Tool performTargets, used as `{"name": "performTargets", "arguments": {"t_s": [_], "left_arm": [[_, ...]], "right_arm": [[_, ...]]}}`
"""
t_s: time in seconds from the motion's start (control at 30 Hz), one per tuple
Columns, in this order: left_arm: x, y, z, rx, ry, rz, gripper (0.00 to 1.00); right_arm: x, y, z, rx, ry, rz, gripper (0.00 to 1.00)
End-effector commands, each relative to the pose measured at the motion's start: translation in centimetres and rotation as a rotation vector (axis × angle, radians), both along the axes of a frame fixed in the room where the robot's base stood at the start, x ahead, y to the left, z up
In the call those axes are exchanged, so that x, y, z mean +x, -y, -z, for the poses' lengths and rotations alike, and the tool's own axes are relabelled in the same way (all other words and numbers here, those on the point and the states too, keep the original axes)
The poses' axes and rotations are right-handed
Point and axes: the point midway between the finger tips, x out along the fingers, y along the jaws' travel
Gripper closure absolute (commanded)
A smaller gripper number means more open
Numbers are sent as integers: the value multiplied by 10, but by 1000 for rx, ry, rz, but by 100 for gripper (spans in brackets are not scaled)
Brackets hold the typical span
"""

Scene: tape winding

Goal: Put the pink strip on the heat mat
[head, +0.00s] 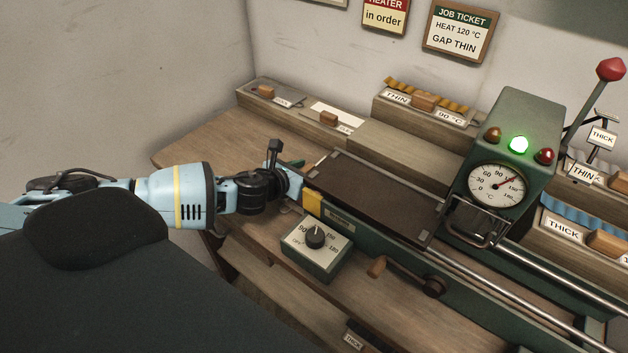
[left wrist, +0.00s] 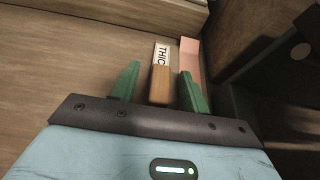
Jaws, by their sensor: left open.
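The pink strip (left wrist: 190,58) lies on the wooden bench in the left wrist view, just beyond the right finger. A wooden block (left wrist: 160,84) with a white label reading "THIC", its end cut off, lies beside it on the left. My left gripper (left wrist: 158,88) is open, its green fingers on either side of the block; I cannot tell whether they touch it. In the head view my left gripper (head: 294,172) is at the machine's left end, and the strip cannot be made out there. A dark brown flat plate, apparently the heat mat (head: 375,195), is bare. My right gripper is not in view.
A green heater box (head: 510,135) with a lit green lamp and dial stands right of the mat. A knob box (head: 317,250) and crank (head: 377,267) are in front. Wooden trays with labelled blocks (head: 425,101) stand behind. A job ticket (head: 459,32) reads "HEAT 120 °C, GAP THIN".

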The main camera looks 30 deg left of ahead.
Motion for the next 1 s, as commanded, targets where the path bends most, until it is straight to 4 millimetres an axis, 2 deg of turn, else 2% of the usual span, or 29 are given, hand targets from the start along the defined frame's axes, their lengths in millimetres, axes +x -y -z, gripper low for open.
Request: {"name": "performTargets", "arguments": {"t_s": [0.2, 0.53, 0.87, 1.0], "left_arm": [[0, 0, 0, 0, 0, 0, 56], [0, 0, 0, 1, 0, 0, 99], [0, -1, -2, 1, 1, 0, 100], [1, -5, -9, 2, 3, 0, 100]], "right_arm": [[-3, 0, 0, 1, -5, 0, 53], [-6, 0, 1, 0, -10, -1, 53], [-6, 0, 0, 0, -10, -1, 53], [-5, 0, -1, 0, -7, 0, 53]]}}
